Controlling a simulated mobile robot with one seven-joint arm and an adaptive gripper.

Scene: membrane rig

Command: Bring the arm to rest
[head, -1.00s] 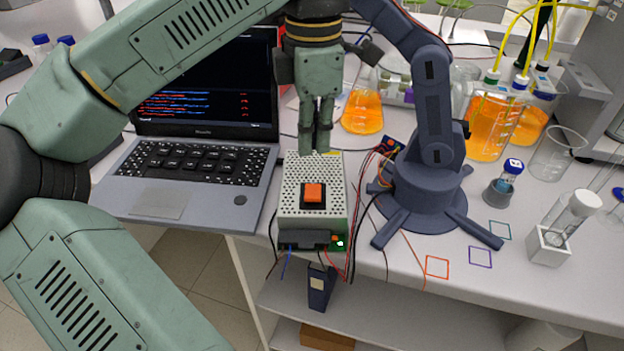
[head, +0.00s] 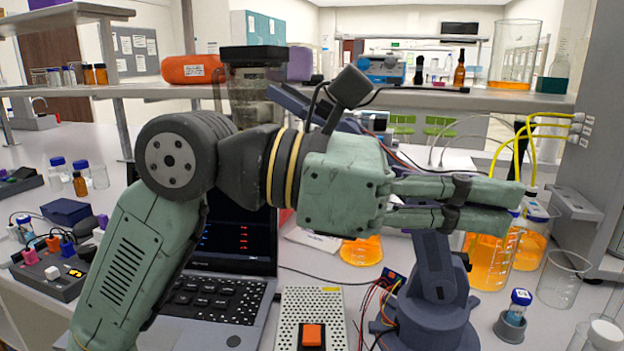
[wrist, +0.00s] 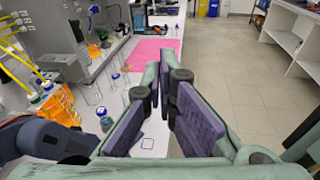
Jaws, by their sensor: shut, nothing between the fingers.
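My gripper (head: 518,207) is raised above the bench in the head view and points to the right, level, with its fingers close together and nothing between them. In the wrist view its fingers (wrist: 166,75) reach forward over the bench edge. My forearm and wrist cross the middle of the head view and hide part of the laptop (head: 222,305) and the shelf behind. The gripper touches nothing that I can see.
A dark blue small arm (head: 430,325) stands below my gripper. A perforated power box (head: 330,297) with an orange switch (head: 312,336) is left of it. Beakers of orange liquid (head: 486,262) stand at the right. A pink mat (wrist: 155,50) lies farther along the bench, beside open floor (wrist: 235,65).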

